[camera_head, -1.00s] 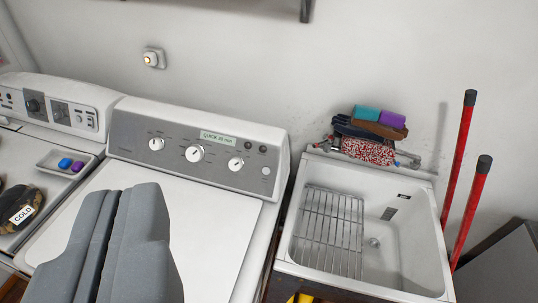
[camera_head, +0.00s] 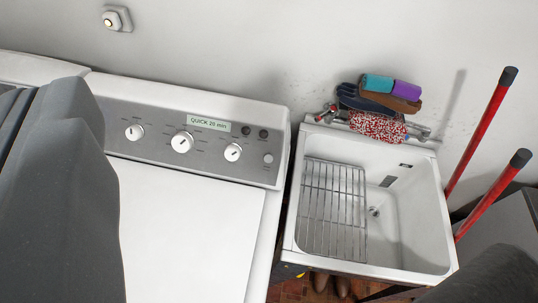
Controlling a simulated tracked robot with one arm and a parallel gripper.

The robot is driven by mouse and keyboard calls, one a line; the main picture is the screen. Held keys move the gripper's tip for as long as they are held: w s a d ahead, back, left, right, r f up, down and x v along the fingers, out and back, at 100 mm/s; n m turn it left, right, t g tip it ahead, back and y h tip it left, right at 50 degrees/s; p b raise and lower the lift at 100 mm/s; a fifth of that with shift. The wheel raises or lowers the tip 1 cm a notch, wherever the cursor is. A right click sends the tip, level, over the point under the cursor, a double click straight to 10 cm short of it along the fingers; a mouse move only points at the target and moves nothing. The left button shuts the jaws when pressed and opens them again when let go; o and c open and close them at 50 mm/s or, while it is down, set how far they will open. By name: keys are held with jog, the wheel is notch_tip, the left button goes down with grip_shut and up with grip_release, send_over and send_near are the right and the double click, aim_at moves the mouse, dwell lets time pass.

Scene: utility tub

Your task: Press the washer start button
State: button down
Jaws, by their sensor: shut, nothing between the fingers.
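The white washer's grey control panel (camera_head: 155,148) is in the middle left of the view. It bears three white dials, a label reading "QUICK 20 min" (camera_head: 208,123), two small dark round buttons (camera_head: 263,134) and a pale round button (camera_head: 268,158) at its right end. I cannot read which one is the start button. My gripper (camera_head: 42,115) is large and close at the left edge, its fingers shut with nothing between them. It hides the left end of the panel and part of the white lid (camera_head: 190,225). It is well left of the pale button.
A white utility tub (camera_head: 408,262) with a wire rack (camera_head: 333,205) stands right of the washer. Two red handles (camera_head: 478,135) stand at the right. A wall fixture (camera_head: 116,18) is upper left.

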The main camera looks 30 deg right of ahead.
aim_at(269, 158)
jog(key=w+d+f+t+h+b, duration=0.1)
jog(key=w+d+f+h+b, duration=0.1)
jog(key=w+d+f, duration=0.7)
jog(key=w+d+f+t+h+b, duration=0.1)
jog(key=w+d+f+h+b, duration=0.1)
jog(key=w+d+f, duration=0.65)
notch_tip(269, 158, down, 28)
jog(key=n+y+b, duration=0.2)
jog(key=y+b, duration=0.1)
jog(key=y, duration=0.3)
jog(key=shift+s+f+n+g, duration=0.15)
jog(key=shift+s+n+g, duration=0.25)
jog(key=shift+w, duration=0.1)
jog(key=w+d+f+b, duration=0.1)
jog(key=w+d+f, duration=0.3)
jog(key=w, duration=0.2)
jog(key=shift+f, duration=0.25)
jog(key=shift+d, duration=0.1)
